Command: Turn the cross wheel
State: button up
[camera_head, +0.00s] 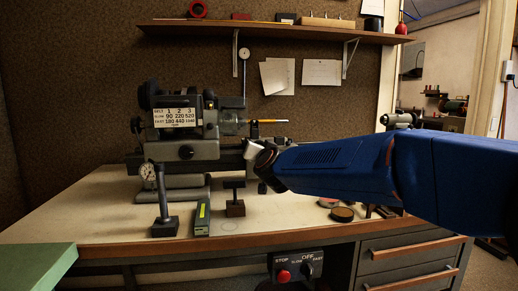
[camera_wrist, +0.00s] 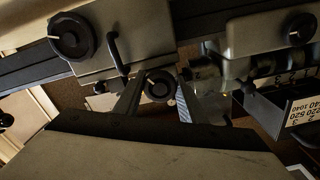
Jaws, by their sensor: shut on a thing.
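The cross wheel appears to be the small dark round wheel (camera_wrist: 160,85) at the carriage of the lathe, between my two fingers in the wrist view. My gripper (camera_wrist: 160,92) is shut on it, a finger on either side. In the head view my gripper (camera_head: 257,158) reaches in from the right to the front of the grey lathe (camera_head: 190,150). The wheel is hidden there behind the gripper and arm.
A larger dark wheel (camera_wrist: 72,36) with a white mark and a black bar handle (camera_wrist: 116,52) are nearby. A dial gauge (camera_head: 163,210), a green-striped box (camera_head: 202,219) and a small T-shaped tool (camera_head: 235,203) stand on the bench.

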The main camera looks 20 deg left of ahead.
jog(key=shift+f+n, duration=0.2)
jog(key=shift+n, duration=0.3)
jog(key=o, duration=1)
jog(key=shift+o, duration=0.2)
jog(key=shift+r, duration=0.1)
jog(key=v, duration=1.7)
jog(key=shift+s+d, duration=0.15)
jog(key=shift+d, duration=0.1)
